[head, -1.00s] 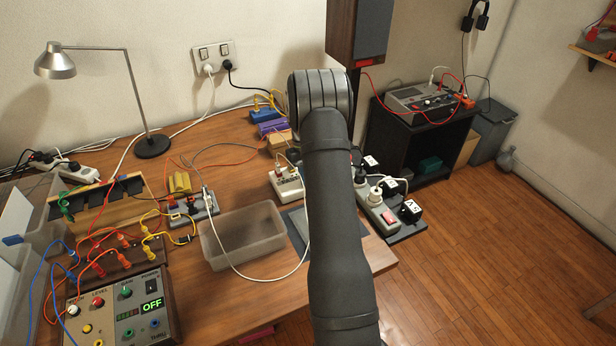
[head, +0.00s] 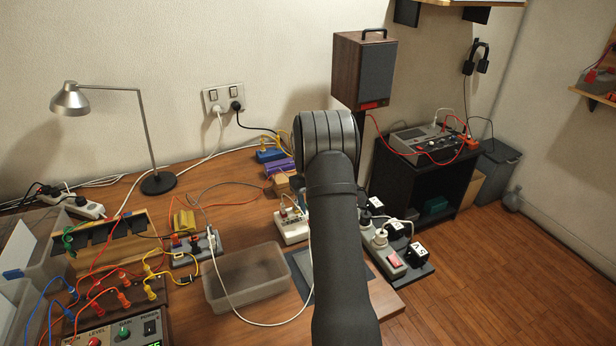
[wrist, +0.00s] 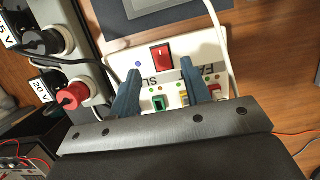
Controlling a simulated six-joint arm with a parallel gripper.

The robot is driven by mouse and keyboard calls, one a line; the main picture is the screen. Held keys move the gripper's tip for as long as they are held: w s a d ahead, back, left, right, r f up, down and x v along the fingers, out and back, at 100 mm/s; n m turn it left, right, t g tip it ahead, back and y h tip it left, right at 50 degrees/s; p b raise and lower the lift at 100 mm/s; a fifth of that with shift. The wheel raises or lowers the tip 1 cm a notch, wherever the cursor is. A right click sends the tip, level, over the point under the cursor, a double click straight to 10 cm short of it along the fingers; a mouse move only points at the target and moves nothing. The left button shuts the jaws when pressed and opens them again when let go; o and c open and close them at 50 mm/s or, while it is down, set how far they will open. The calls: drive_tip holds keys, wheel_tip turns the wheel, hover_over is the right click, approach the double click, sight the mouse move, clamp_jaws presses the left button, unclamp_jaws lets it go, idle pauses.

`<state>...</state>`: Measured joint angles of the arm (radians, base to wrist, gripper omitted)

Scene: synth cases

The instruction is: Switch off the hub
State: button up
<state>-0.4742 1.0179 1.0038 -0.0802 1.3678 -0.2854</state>
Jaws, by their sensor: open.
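The hub is a white box (wrist: 205,50) with a red rocker switch (wrist: 162,57), small coloured dots and printed letters that are partly covered. In the wrist view a green plug (wrist: 158,103) sits in it beside yellowish ones. In the head view the white hub (head: 288,228) stands on the table, partly behind my arm. My gripper (wrist: 160,67) is open and empty. Its two blue-grey fingers are over the hub, with the tips on either side of the red switch. I cannot tell whether they touch it, or the switch's position.
A white cable (wrist: 215,20) runs beside the hub. A translucent bin (head: 246,290) stands to the left. A dark flat pad (wrist: 150,8) lies close by.

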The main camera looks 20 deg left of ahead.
drive_tip(key=v, duration=1.2)
drive_tip(key=shift+r, duration=0.3)
drive_tip(key=x, duration=1.7)
drive_tip(key=shift+f, duration=0.2)
